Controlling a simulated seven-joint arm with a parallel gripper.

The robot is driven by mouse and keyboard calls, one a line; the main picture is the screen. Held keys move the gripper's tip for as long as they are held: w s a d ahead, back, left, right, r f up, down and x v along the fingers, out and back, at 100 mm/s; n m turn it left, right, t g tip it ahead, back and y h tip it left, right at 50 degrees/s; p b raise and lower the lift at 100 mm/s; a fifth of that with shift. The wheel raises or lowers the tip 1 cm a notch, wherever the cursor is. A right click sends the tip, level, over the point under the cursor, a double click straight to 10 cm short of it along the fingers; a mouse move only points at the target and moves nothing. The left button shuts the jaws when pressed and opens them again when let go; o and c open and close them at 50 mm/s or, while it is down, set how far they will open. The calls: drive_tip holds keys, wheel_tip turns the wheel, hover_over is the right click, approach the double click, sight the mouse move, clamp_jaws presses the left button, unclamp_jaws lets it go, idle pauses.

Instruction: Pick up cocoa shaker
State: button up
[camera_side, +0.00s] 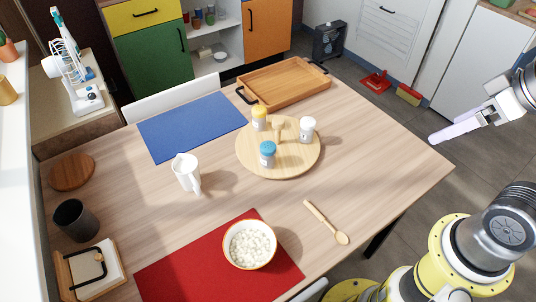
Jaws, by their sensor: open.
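Three small shakers stand upright on a round wooden turntable (251,159) on the table: one with a yellow lid (259,119), one with a blue lid (268,156) and an all-white one (307,130). Any labels are too small to read, so I cannot tell which is the cocoa shaker. A wooden handle (279,131) rises from the middle of the turntable between them. My gripper (448,131) is open and empty in the air at the right, well apart from the shakers.
A wooden tray (283,83) lies behind the turntable. A white jug (187,173) stands to its left. A wooden spoon (325,221) and a bowl of white pieces (250,245) on a red mat (187,271) are nearer the front. The table's right part is clear.

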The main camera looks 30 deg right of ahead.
drive_tip(key=w+r+n+t, duration=0.1)
drive_tip(key=w+r+t, duration=0.6)
drive_tip(key=w, duration=0.6)
drive_tip(key=n+y, duration=0.6)
drive_tip(key=y, duration=0.2)
hover_over(275, 156)
drive_tip(key=s+d, duration=0.2)
drive_tip(key=d, duration=0.3)
wheel_tip(275, 156, down, 23)
drive_tip(key=shift+g+h, duration=0.3)
drive_tip(key=shift+g, duration=0.4)
drive_tip(key=s+f, duration=0.1)
drive_tip(key=f, duration=0.1)
drive_tip(key=s+f, duration=0.1)
drive_tip(key=f, duration=0.2)
drive_tip(key=s+a+f, duration=0.1)
drive_tip(key=s+f, duration=0.1)
drive_tip(key=f, duration=0.1)
drive_tip(key=shift+f, duration=0.15)
drive_tip(key=x, duration=0.7)
drive_tip(key=shift+w+a+f, duration=0.15)
drive_tip(key=shift+w+f, duration=0.1)
drive_tip(key=shift+w, duration=0.05)
drive_tip(key=shift+x, duration=3.05)
drive_tip(key=shift+d, duration=0.2)
clamp_jaws()
